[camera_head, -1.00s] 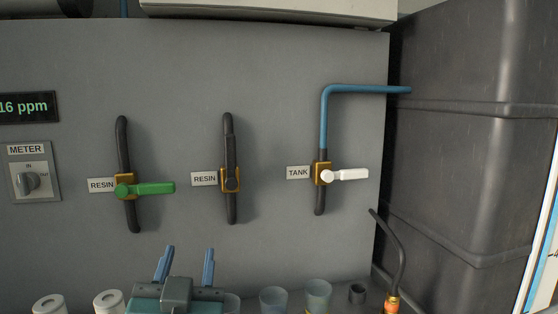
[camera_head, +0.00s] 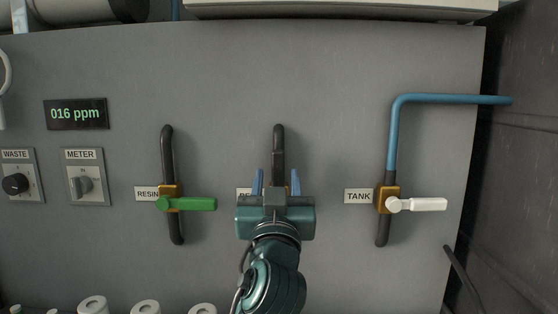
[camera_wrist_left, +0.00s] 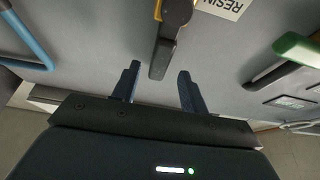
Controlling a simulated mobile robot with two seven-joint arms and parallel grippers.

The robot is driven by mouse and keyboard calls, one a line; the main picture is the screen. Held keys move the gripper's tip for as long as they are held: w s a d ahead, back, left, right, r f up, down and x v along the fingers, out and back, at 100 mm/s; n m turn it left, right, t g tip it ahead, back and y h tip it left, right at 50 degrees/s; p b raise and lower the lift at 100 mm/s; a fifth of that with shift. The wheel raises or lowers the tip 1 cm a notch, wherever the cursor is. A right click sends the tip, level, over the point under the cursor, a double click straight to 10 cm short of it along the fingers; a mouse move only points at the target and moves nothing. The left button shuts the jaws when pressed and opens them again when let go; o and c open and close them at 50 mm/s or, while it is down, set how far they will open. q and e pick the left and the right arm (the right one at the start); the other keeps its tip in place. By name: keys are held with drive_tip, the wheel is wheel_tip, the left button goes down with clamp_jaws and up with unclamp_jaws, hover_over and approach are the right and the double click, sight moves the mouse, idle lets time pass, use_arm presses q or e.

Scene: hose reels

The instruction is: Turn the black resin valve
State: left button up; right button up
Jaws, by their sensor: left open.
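The black resin valve (camera_head: 278,165) is on the grey panel, between the green-handled resin valve and the white-handled tank valve. Its black handle stands upright along the dark pipe. My left gripper (camera_head: 277,179) is in front of it and hides its body and most of its label. In the left wrist view, the black handle (camera_wrist_left: 164,50) reaches down between the two open blue fingers (camera_wrist_left: 158,76). A gap shows on each side, so the fingers appear not to touch it. My right gripper is not in view.
The green-handled resin valve (camera_head: 190,204) is to the left and the white-handled tank valve (camera_head: 415,204) to the right, both handles sideways. The display (camera_head: 76,113) reads 016 ppm. A dark tank (camera_head: 510,180) is at the right.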

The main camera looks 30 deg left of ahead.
sight(278, 171)
use_arm(q)
drive_tip(key=shift+p+x, duration=0.3)
drive_tip(key=shift+x, duration=2)
drive_tip(key=shift+d, duration=0.1)
clamp_jaws()
drive_tip(key=shift+f, duration=0.1)
